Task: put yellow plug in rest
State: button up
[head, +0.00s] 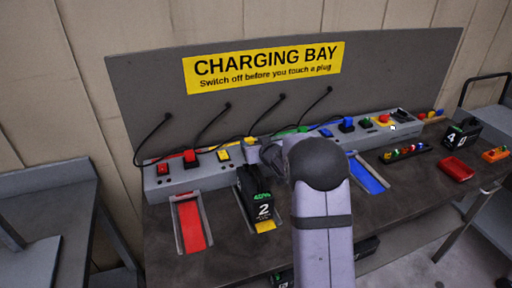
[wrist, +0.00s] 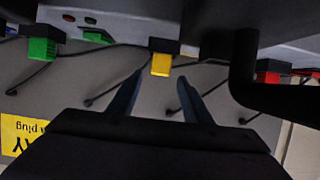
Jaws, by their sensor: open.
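The yellow plug (wrist: 160,65) shows in the wrist view, with a black block against the grey console. My gripper (wrist: 160,79) is open, its fingertips on either side of and just short of the yellow plug, with nothing between them. In the head view a bit of yellow (head: 249,141) shows at the console beside my gripper (head: 266,153), which is largely hidden by my arm. A yellow switch-like block (head: 223,155) sits left of it on the console (head: 172,186). I cannot make out which fitting is the rest.
A black kart unit marked 2 (head: 262,205) stands in the yellow bay, in front of the console. Red plug (head: 190,156) and blue plug (head: 347,124) stand along it, with black cables behind.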

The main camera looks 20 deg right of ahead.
jog(key=shift+v, duration=1.3)
jog(key=shift+r, duration=0.15)
jog(key=s+r+n+g+h+p, duration=0.35)
jog(key=s+g+p, duration=0.35)
jog(key=s, duration=1)
jog(key=s+a+f+m+g+y+b, duration=0.1)
jog(key=s+a+f, duration=0.3)
jog(key=s, duration=0.4)
jog(key=s+a+f+m+g+y+b, duration=0.1)
jog(key=s+a+f+g+b, duration=0.1)
jog(key=s, duration=0.6)
jog(key=s+a+f+m+g+y+b, duration=0.1)
jog(key=s+a+f+g+b, duration=0.1)
jog(key=s+a+f, duration=0.4)
jog(key=shift+s+a+f+g+b, duration=0.3)
jog(key=shift+s+g, duration=0.5)
jog(key=shift+s, duration=0.2)
